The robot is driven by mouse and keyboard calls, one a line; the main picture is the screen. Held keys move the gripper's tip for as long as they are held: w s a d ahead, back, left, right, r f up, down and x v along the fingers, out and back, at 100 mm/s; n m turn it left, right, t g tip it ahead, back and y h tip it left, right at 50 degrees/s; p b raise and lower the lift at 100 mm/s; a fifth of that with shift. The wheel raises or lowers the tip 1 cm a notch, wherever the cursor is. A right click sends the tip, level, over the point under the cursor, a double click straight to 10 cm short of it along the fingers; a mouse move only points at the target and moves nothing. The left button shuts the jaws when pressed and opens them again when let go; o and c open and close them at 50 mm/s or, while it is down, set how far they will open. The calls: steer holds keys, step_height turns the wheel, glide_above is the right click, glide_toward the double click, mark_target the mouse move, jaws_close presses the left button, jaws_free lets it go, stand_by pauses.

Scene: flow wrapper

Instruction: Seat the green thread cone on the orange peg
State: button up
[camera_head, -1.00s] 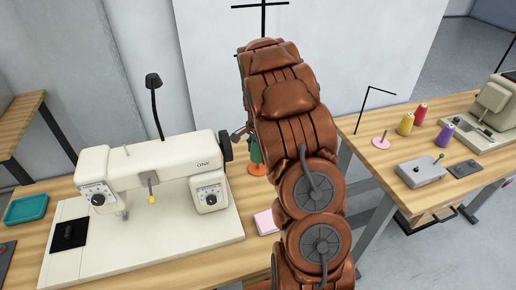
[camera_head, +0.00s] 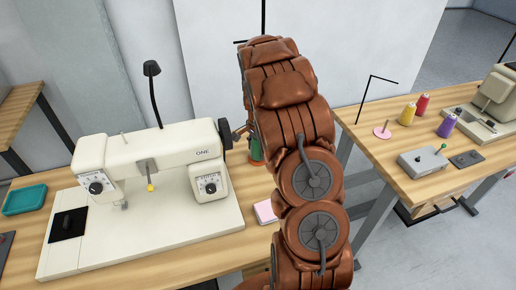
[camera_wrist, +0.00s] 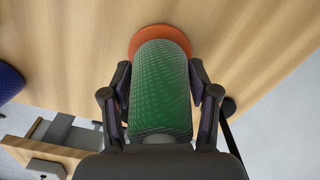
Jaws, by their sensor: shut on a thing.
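The green thread cone (camera_wrist: 160,90) is held between the two fingers of my gripper (camera_wrist: 160,88) in the wrist view. The orange peg's round base (camera_wrist: 165,32) shows just beyond the cone's far end. The cone hides the peg's post, so I cannot tell whether the cone is around it or touching the base. In the head view a little of the green cone (camera_head: 256,150) shows beside my arm, behind the sewing machine's handwheel. My arm hides most of the gripper there.
A cream sewing machine (camera_head: 160,170) stands left of my arm on the wooden table. A pink pad (camera_head: 265,212) lies near it. The right table holds a pink peg base (camera_head: 382,132), yellow (camera_head: 408,114), red (camera_head: 422,104) and purple (camera_head: 446,126) cones, and a grey box (camera_head: 422,163).

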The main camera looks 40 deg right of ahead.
steer(key=o, duration=1.3)
steer(key=shift+o, duration=0.2)
steer(key=shift+r, duration=0.1)
step_height(320, 180, up, 12)
steer(key=shift+f, duration=0.1)
